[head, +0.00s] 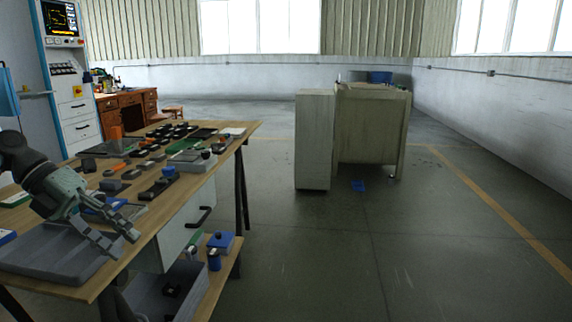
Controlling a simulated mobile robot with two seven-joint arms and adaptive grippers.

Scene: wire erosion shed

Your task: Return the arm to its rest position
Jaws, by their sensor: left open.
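My left gripper (124,240) comes in from the left over the near part of the wooden workbench (240,130). Its fingers are apart, with nothing between them. It hangs above the right side of a grey tray (50,262) near the bench's front edge. A gap between the fingers and the tray cannot be judged. My right gripper is not in view.
Several small dark and grey parts cover the bench top. A drawer (188,222) and a lower shelf with blue containers (221,241) are below. A grey cabinet (313,140) stands on the floor beyond. The floor (380,260) to the right is clear.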

